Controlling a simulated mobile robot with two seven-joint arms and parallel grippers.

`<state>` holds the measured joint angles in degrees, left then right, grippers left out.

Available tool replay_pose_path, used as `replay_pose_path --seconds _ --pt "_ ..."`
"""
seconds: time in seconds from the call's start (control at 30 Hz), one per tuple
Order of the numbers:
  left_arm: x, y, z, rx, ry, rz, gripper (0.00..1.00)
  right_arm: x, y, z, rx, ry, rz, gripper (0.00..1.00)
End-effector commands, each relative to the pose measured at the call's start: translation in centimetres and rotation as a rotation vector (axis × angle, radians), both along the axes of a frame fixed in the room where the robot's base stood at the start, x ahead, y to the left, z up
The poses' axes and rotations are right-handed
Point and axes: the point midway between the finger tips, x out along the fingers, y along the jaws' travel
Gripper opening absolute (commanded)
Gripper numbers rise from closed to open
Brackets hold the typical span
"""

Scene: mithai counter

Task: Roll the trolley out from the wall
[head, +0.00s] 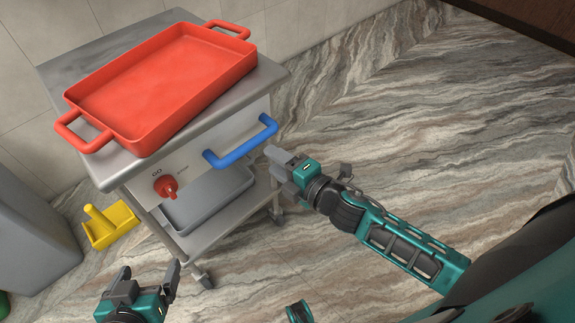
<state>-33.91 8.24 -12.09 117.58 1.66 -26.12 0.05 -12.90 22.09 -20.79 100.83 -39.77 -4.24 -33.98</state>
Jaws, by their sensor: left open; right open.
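The grey metal trolley (70,66) stands close to the tiled wall at the upper left. Its front panel has a blue push handle (240,142) and a red knob (167,186). A red tray (165,80) with two handles sits on its top. My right gripper (275,160) is open, its fingers near the right end of the blue handle; I cannot tell if they touch it. My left gripper (150,278) is open and empty at the lower left, in front of the trolley and apart from it.
A yellow wedge-shaped object with an upright part (112,226) is on the floor left of the trolley's wheels. A grey bin or cabinet (32,235) stands at the left edge. A grey tray (205,195) lies on the lower shelf. The marble-patterned floor to the right is clear.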

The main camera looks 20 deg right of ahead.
Motion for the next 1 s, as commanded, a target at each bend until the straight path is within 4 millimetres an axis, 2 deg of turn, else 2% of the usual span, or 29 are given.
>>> replay_pose_path --seconds 0.1,0.3,0.87,1.0 --pt "-0.1 0.1 -0.2 0.004 0.006 0.002 0.92 -1.6 -0.6 0.3 0.000 0.002 0.000 0.48" --pt "-0.3 0.2 -0.3 0.006 0.010 0.002 0.92 -2.8 -1.0 0.6 0.000 0.000 0.000 0.48" --pt "-0.6 0.5 -0.3 0.013 0.014 -0.001 0.92 -2.9 -1.0 0.7 0.002 0.001 -0.001 0.48" --pt "-0.5 0.5 1.1 0.015 0.009 0.000 0.92 -3.8 -1.3 1.2 0.146 0.084 -0.075 0.48"
